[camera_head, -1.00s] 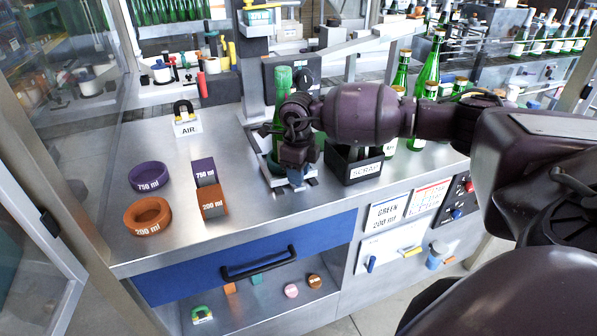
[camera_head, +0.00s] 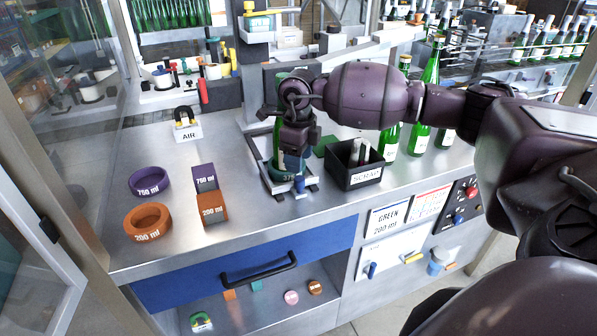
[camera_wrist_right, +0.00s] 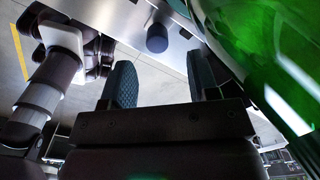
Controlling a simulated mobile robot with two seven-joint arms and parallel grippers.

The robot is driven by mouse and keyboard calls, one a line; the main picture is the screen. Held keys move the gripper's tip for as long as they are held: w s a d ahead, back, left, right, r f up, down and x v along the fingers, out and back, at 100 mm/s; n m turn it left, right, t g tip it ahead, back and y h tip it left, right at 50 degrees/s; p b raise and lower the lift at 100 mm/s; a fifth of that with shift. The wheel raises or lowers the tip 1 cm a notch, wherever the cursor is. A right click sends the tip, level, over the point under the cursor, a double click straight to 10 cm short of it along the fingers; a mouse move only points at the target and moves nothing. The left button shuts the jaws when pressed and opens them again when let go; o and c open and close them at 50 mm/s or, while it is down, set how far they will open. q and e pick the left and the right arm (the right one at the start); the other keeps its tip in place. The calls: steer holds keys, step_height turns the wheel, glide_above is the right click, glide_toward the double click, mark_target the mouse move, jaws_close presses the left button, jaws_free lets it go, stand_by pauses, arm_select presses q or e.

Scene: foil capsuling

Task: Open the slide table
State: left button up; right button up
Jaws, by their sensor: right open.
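The slide table (camera_head: 311,187) is a small metal fixture on the steel bench, with a blue knob (camera_head: 299,185) at its front. A green bottle (camera_head: 276,146) stands upright on it, partly hidden behind my arm. My right gripper (camera_head: 292,163) points down just above the knob and in front of the bottle. In the right wrist view the two teal fingers (camera_wrist_right: 163,82) are apart with nothing between them. The blue knob (camera_wrist_right: 157,38) lies beyond their tips, roughly in line with the gap, and the green bottle (camera_wrist_right: 265,60) is close on the right. My left gripper is out of view.
A black SCRAP bin (camera_head: 353,170) stands right of the slide table, with green bottles (camera_head: 429,95) behind it. Purple and orange rings (camera_head: 149,218) and blocks (camera_head: 211,208) lie left. A blue drawer (camera_head: 190,284) is below the bench edge. The bench between is clear.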

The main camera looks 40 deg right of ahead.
step_height(320, 180, up, 5)
steer(key=shift+f, duration=0.15)
steer(key=shift+a+f, duration=0.1)
stand_by(0.5)
